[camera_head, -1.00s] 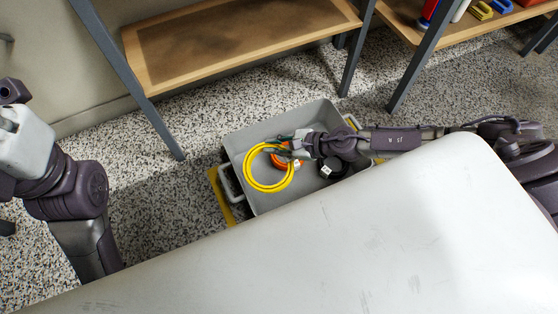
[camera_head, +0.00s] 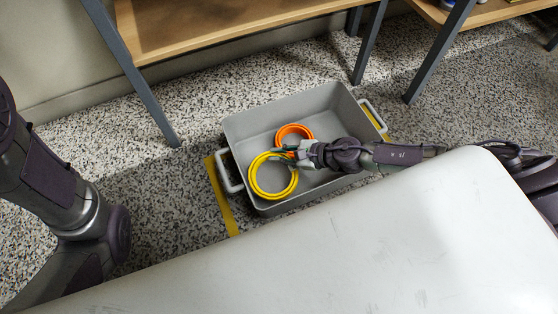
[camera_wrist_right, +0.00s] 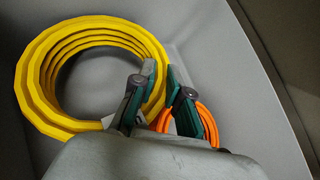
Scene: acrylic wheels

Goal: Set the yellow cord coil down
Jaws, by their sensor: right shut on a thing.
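The yellow cord coil (camera_head: 253,180) is a ring at the near left of the grey crate, inside its walls. My right gripper (camera_head: 287,153) reaches in from the right and is shut on the coil's right side. In the right wrist view, the coil (camera_wrist_right: 38,88) lies left, its right wall between the fingers of the gripper (camera_wrist_right: 165,100). I cannot tell whether the coil touches the crate floor. My left gripper is out of view; only part of the left arm shows.
The grey crate (camera_head: 240,128) stands on the speckled floor, with yellow marking beside it. An orange coil (camera_head: 294,129) is in the crate behind my right gripper; it also shows in the wrist view (camera_wrist_right: 206,112). A white table (camera_head: 330,255) fills the foreground. A wooden shelf (camera_head: 220,25) stands behind.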

